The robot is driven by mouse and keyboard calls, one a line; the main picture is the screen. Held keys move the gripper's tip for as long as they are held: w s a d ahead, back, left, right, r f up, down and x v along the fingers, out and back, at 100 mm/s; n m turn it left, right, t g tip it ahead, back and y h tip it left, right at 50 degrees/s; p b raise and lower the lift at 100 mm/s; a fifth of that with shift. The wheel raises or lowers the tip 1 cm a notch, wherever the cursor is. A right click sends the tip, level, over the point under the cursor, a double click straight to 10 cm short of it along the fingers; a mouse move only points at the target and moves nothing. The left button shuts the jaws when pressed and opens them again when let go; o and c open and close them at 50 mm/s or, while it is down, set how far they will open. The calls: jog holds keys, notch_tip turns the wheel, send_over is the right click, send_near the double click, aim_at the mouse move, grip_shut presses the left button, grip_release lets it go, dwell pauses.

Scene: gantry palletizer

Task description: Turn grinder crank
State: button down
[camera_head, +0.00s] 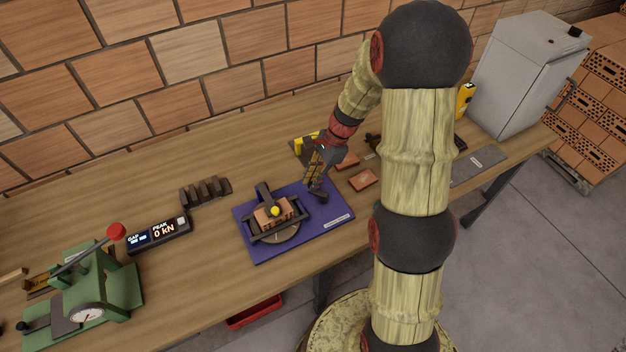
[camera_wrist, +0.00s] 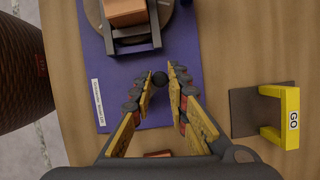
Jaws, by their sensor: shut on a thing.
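The grinder (camera_head: 262,236) stands on a purple mat (camera_head: 247,250): a round base and dark frame around an orange-brown brick (camera_head: 272,213), with a small yellow ball on top. In the wrist view the frame (camera_wrist: 132,42) and brick (camera_wrist: 125,12) show at the top. My gripper (camera_head: 316,190) is low over the mat's right part, beside the grinder. In the wrist view my gripper (camera_wrist: 162,82) has its fingers on either side of a round black knob (camera_wrist: 160,77), apparently the crank's handle, and is shut on it. The crank arm below the knob is hard to make out.
A yellow GO bracket (camera_wrist: 285,118) on a dark plate stands near my gripper. Loose bricks (camera_head: 362,180) lie right of the mat. A force readout (camera_head: 158,235) and green press (camera_head: 105,285) stand left; a grey cabinet (camera_head: 520,70) stands at right.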

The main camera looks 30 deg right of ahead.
dwell(0.4)
